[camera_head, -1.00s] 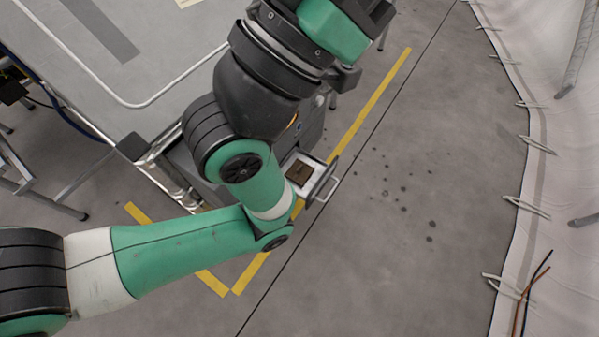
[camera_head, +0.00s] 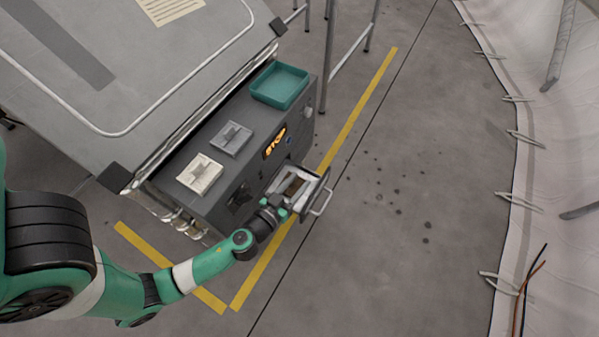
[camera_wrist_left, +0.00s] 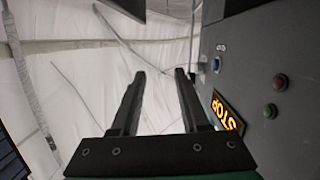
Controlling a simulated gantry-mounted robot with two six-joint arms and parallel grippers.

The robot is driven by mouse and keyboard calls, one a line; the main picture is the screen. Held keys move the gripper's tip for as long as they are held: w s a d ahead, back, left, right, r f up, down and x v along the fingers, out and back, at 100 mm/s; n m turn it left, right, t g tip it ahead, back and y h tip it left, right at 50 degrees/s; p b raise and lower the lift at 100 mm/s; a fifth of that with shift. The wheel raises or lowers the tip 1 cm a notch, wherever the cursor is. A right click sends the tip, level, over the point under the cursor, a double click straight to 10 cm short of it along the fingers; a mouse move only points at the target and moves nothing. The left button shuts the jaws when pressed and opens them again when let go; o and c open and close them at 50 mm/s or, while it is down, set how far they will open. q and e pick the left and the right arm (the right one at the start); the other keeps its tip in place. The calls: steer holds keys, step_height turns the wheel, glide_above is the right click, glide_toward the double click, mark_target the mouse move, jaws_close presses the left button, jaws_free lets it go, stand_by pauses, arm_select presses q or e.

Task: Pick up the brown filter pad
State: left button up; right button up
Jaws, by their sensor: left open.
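The open drawer (camera_head: 314,182) sticks out of the front of the grey machine in the head view. A small brown patch in it, the filter pad (camera_head: 293,186), shows partly; my gripper covers some of the drawer. My left gripper (camera_head: 291,197) is at the drawer, its fingers open and over the near side of the drawer. In the left wrist view the two dark fingers (camera_wrist_left: 160,74) stand apart with nothing between them, and the pad does not show. I cannot tell whether the fingers touch the pad. My right gripper is not in view.
The machine's top (camera_head: 211,194) carries a white block (camera_head: 199,174), a grey block (camera_head: 232,138) and a teal tray (camera_head: 280,85). A lit STOP display (camera_head: 274,143) is on its front. The drawer handle (camera_head: 322,202) juts toward the open floor at right.

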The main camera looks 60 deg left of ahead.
mark_target(292, 184)
arm_select(q)
steer(key=s+f+g, duration=0.2)
steer(key=s+f, duration=0.5)
steer(key=s, duration=0.3)
steer(key=x, duration=1.2)
steer(key=shift+w+d, duration=0.1)
steer(key=shift+w, duration=0.2)
steer(key=shift+s+d+f, duration=0.1)
steer(key=shift+s, duration=0.1)
steer(key=shift+c, duration=0.2)
jaws_close()
